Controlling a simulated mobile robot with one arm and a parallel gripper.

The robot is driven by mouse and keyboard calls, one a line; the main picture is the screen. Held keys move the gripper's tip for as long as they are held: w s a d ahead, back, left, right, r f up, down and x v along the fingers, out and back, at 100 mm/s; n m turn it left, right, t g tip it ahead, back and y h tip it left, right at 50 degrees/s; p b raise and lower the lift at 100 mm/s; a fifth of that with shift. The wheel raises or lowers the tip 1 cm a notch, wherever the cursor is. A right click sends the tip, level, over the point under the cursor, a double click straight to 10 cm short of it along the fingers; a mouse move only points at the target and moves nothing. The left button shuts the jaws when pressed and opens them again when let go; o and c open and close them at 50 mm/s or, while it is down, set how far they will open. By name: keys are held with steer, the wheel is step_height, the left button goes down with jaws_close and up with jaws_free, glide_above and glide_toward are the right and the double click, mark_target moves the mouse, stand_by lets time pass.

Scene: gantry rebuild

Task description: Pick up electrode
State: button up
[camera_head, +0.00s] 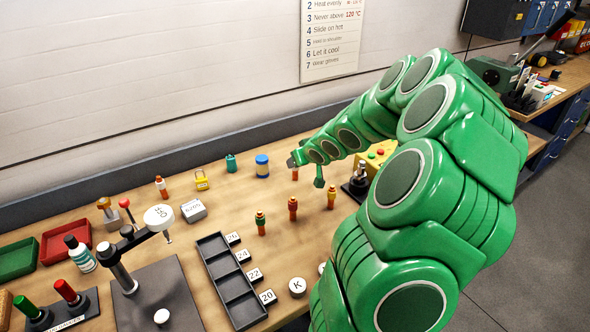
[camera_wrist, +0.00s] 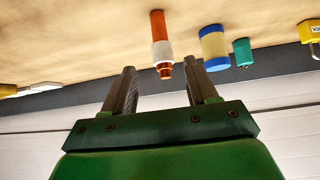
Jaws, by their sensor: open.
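An orange rod-like piece with a white collar (camera_wrist: 161,50) stands on the wooden table beyond my fingertips in the wrist view; it looks like an electrode, but no label shows. It lies in line with the gap between the fingers, apart from them. In the head view it shows partly, just below my gripper, as a small orange piece (camera_head: 295,174). My gripper (camera_wrist: 162,78) is open and empty. In the head view my gripper (camera_head: 295,161) is small, and its fingers are hard to make out. A similar orange and white piece (camera_head: 161,187) stands farther left.
Several orange, red and green pieces, including a red one (camera_head: 292,208), stand nearer. A dark compartment tray (camera_head: 212,272) lies in front. The wall is close behind.

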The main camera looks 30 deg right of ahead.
steer(key=shift+w+f, duration=0.45)
steer(key=shift+f, duration=0.05)
steer(key=shift+a+x, duration=0.1)
steer(key=shift+x, duration=0.7)
steer(key=shift+a+x, duration=0.15)
steer(key=shift+x, duration=1.6)
steer(key=shift+s+f, duration=0.1)
steer(key=shift+c, duration=0.5)
jaws_close()
steer(key=shift+r, duration=1.4)
steer(key=shift+r, duration=0.15)
